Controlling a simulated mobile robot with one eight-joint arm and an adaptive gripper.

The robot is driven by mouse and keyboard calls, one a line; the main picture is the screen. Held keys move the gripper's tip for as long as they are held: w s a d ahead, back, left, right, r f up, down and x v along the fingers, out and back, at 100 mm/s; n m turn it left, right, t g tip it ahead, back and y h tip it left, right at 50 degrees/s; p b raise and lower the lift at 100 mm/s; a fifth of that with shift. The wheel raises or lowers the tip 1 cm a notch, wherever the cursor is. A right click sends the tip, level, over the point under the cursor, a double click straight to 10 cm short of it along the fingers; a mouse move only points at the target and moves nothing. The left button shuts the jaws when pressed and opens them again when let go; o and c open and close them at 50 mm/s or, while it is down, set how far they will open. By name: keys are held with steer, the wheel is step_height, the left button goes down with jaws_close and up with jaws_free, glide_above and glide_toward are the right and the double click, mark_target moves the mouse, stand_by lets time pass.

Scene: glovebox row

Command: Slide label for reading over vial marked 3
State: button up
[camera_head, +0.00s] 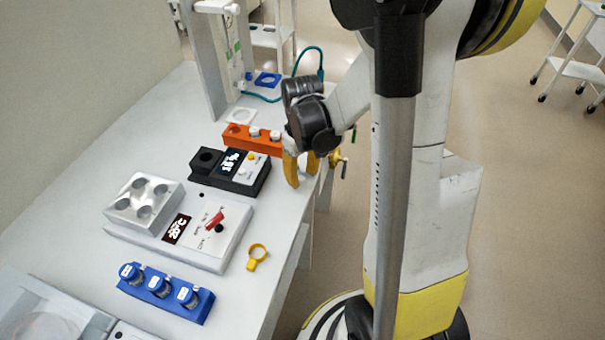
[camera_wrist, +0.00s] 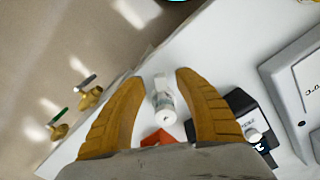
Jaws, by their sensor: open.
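A yellow ring with a small tab (camera_head: 257,256), perhaps the reading label, lies flat on the bench near its right edge in the head view. A blue rack (camera_head: 205,310) in the front holds three blue-and-white-topped vials (camera_head: 159,285); their marks are too small to read. An orange rack (camera_head: 232,141) farther back holds two white-capped vials (camera_head: 275,135). My gripper (camera_head: 302,176) is open beside the orange rack and the black device, at the bench's right edge. In the wrist view, a white vial (camera_wrist: 164,103) shows between the spread fingers, and they do not touch it.
A black device with a display (camera_head: 232,165) stands left of my gripper. A white unit with a red switch (camera_head: 205,237) and a grey block with several wells (camera_head: 145,198) stand nearer. Bare bench lies along the left. A white frame and teal cable (camera_head: 262,97) are at the back.

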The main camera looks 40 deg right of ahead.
steer(key=shift+r, duration=0.1)
step_height(320, 180, up, 12)
stand_by(0.4)
stand_by(0.5)
steer(key=s+a+r+t, duration=0.2)
steer(key=s+a+t, duration=0.1)
steer(key=a, duration=0.3)
steer(key=s+a+r+m+t, duration=0.1)
steer(key=s+a+r+t, duration=0.1)
steer(key=s+a+t, duration=0.2)
steer(key=s+a, duration=0.1)
steer(key=a, duration=0.2)
steer(key=shift+s+r, duration=0.15)
steer(key=shift+r, duration=0.15)
steer(key=shift+a, duration=0.1)
stand_by(0.9)
